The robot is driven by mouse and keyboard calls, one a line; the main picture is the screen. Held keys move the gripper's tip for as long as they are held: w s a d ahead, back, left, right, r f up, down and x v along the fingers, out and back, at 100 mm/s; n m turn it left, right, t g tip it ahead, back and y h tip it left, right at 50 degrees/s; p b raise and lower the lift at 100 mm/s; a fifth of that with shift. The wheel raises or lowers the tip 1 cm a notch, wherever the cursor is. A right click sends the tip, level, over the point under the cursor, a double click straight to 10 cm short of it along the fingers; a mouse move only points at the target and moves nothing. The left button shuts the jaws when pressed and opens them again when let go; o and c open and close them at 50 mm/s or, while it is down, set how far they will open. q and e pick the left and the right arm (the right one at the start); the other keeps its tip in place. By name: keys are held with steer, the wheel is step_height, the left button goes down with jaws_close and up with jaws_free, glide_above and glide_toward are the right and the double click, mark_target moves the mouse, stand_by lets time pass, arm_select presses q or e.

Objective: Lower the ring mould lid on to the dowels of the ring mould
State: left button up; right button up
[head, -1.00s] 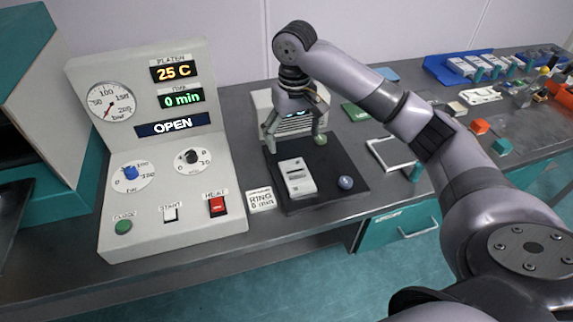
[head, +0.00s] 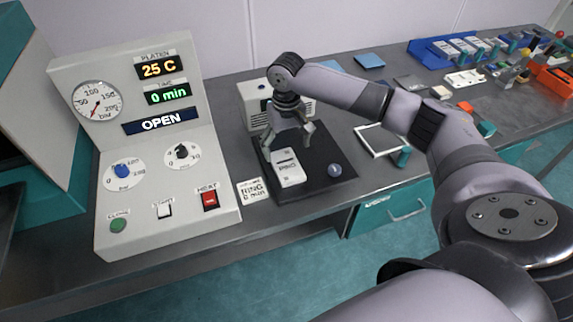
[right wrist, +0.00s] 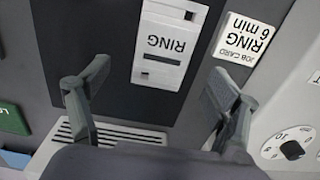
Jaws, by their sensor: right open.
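A white block labelled RING (head: 288,168) lies on the black mat (head: 318,185) in the head view. It also shows in the right wrist view (right wrist: 165,62), with a dark slot near its end. I cannot tell lid from mould body in it, and no dowels are distinct. My right gripper (head: 288,140) is open and empty, at the far end of the block. In the right wrist view its fingers (right wrist: 148,85) are spread wide on either side of the block's near end, apart from it. My left gripper is not in view.
A white vented unit (head: 257,113) stands just behind my right gripper. A round knob or ball (head: 334,170) sits right of the block. The job card (head: 251,189) and press panel (head: 165,195), reading OPEN, are to the left. A white frame (head: 366,144) lies to the right.

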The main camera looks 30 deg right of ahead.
mark_target(286, 163)
steer(key=f, duration=0.1)
steer(key=f+p, duration=0.1)
steer(key=f, duration=0.3)
steer(key=shift+s+a, duration=0.2)
steer(key=shift+s, duration=0.05)
steer(key=shift+c, duration=0.3)
steer(key=c, duration=1.4)
steer(key=shift+c, duration=0.2)
